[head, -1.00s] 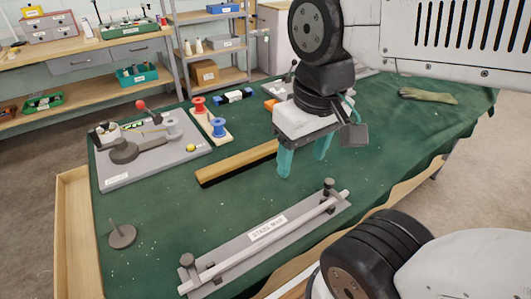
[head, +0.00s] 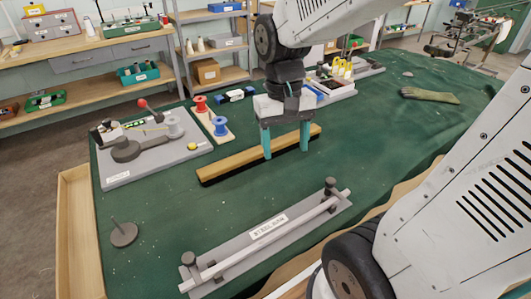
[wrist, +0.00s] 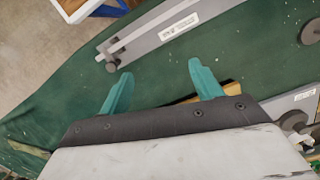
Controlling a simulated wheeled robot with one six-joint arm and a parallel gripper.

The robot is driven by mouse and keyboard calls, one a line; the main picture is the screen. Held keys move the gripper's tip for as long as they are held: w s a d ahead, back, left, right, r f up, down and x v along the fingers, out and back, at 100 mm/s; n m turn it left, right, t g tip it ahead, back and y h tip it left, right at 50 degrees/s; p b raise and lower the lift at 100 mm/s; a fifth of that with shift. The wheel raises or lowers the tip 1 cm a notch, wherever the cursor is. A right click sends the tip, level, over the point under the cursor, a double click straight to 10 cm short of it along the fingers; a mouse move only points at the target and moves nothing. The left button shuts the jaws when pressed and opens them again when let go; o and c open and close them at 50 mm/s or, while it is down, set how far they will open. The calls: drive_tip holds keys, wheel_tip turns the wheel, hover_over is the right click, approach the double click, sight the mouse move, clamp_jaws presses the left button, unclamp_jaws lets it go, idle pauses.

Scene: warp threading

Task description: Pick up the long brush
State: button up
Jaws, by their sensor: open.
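The long brush (head: 228,164) lies on the green-covered table, with a tan wooden back and dark bristles along its lower edge. My gripper (head: 286,154) is open, its two teal fingers pointing down across the right half of the brush in the head view. The fingers hide parts of the brush, and I cannot tell how high they are above the cloth. In the wrist view my gripper (wrist: 160,72) shows empty between its fingers. A yellow strip of the brush (wrist: 229,86) peeks out beside the right finger, mostly hidden by the gripper body.
A grey bar fixture (head: 265,245) lies in front of the brush. A round-based spike stand (head: 123,235) is at front left. A winder on a grey plate (head: 150,150) and red and blue spools (head: 211,117) stand left. A tray (head: 333,92) is behind my gripper.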

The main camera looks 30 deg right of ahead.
drive_tip(key=w+d+f+m, duration=0.2)
drive_tip(key=w+f+m, duration=0.2)
drive_tip(key=w, duration=0.3)
drive_tip(key=w+d+f+m+t, duration=0.1)
drive_tip(key=w+d+f+m, duration=0.2)
drive_tip(key=w+f+m, duration=0.1)
drive_tip(key=w+d+f+m, duration=0.3)
drive_tip(key=w+f+m, duration=0.1)
drive_tip(key=w, duration=0.5)
drive_tip(key=shift+w+f+m, duration=0.1)
drive_tip(key=shift+w+m, duration=0.25)
drive_tip(key=shift+m, duration=0.45)
drive_tip(key=shift+w+m+t, duration=0.15)
drive_tip(key=shift+m+t, duration=0.15)
drive_tip(key=shift+m, duration=0.1)
drive_tip(key=shift+f, duration=0.15)
drive_tip(key=f, duration=0.7)
drive_tip(key=shift+w+d+f, duration=0.15)
drive_tip(key=shift+d+f, duration=0.15)
drive_tip(key=c, duration=1.4)
drive_tip(key=shift+r, duration=0.15)
